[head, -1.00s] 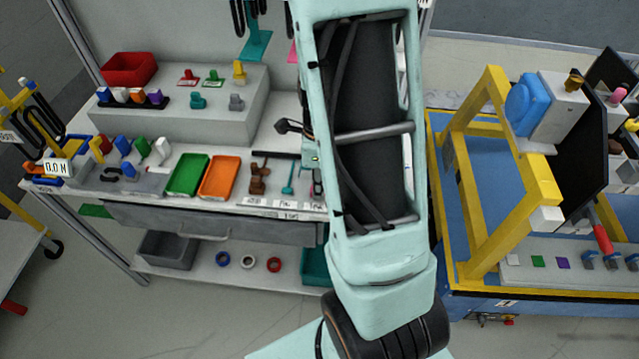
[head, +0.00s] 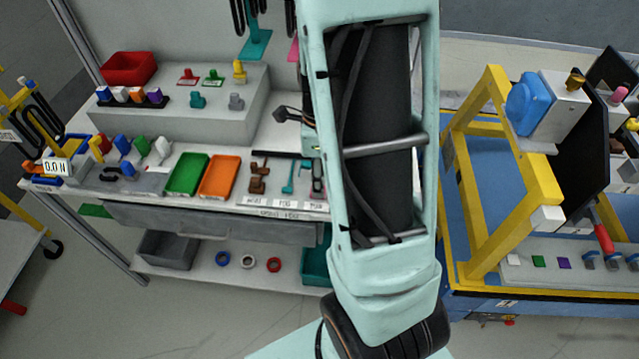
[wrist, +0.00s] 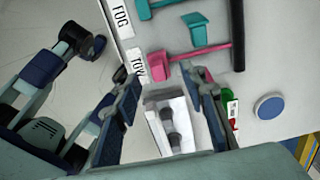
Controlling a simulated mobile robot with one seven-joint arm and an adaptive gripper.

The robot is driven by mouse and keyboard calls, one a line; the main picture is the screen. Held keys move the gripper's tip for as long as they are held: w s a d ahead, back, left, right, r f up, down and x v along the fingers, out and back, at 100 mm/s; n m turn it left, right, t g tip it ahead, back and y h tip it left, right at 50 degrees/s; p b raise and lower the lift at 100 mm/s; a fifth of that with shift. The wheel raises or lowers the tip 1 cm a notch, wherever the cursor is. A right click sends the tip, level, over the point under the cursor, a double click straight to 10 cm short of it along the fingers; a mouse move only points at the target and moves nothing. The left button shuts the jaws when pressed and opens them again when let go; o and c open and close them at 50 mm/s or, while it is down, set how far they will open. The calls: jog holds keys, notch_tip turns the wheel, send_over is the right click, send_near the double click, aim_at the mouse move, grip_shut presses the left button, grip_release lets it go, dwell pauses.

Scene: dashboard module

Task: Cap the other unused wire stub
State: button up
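My gripper (wrist: 164,77) shows in the wrist view with its two dark blue fingers apart and nothing held between them. Beyond and between the fingers is a light grey block (wrist: 163,135) bearing two dark grey, cap-like pieces (wrist: 173,142). I cannot tell whether the fingers touch the block. No wire stub can be made out in either view. In the head view my arm hides the gripper and this part of the bench. The dashboard module with its yellow frame (head: 540,178) stands on the right.
Close ahead of the fingers lie a pink tool (wrist: 172,70) and a teal tool (wrist: 197,30) beside FOG and TOW labels. A green-and-white piece (wrist: 230,108) is right of the fingers. Green (head: 183,192) and orange (head: 219,194) trays sit on the bench left of my arm.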

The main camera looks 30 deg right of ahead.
notch_tip(320, 180, up, 9)
jog(key=shift+f, duration=0.15)
